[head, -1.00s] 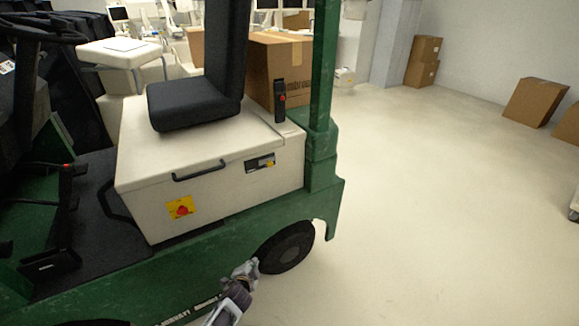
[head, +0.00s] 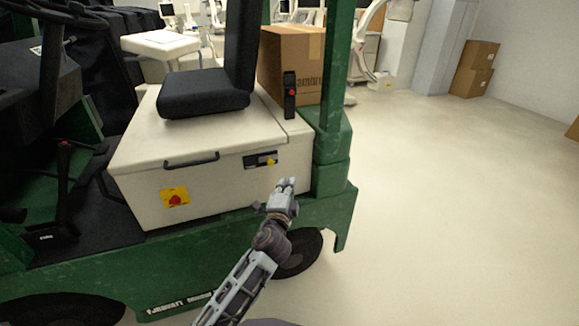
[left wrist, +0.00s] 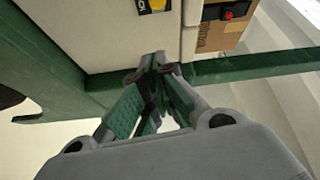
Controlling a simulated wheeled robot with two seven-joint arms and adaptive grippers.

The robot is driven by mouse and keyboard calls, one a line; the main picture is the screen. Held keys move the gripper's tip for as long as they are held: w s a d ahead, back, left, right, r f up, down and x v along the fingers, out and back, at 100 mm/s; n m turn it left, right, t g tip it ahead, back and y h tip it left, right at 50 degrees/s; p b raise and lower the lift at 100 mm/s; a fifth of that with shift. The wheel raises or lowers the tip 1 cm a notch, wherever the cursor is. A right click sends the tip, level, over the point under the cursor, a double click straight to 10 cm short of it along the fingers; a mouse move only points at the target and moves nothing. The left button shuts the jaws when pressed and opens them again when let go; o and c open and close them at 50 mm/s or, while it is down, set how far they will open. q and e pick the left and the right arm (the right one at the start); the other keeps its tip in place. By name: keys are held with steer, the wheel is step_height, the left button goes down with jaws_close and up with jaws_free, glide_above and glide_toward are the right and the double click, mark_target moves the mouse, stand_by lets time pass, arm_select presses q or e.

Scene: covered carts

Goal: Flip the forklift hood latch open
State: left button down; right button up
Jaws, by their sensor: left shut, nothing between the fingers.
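The forklift hood (head: 205,135) is a cream box lid under the black seat (head: 205,92), and it looks closed. A black handle (head: 191,161) is on its front face. Right of the handle is a small dark latch plate with a yellow part (head: 261,160); its yellow part shows at the top of the left wrist view (left wrist: 157,5). My left gripper (head: 287,184) is shut and empty, just below and right of the latch, apart from it in the picture. Its fingertips meet in the left wrist view (left wrist: 158,62). My right gripper is not in view.
A green post (head: 337,60) rises right of the hood, and the green chassis (head: 190,245) runs below it. A black upright switch with a red button (head: 290,95) stands on the hood's right side. A yellow plate with a red knob (head: 174,196) is lower left. Open floor lies right.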

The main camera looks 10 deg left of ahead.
mark_target(269, 160)
arm_select(q)
steer(key=shift+d+r, duration=0.15)
steer(key=shift+r, duration=0.65)
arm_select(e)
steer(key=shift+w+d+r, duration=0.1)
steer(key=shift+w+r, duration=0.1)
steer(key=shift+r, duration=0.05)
arm_select(q)
steer(key=shift+w, duration=0.15)
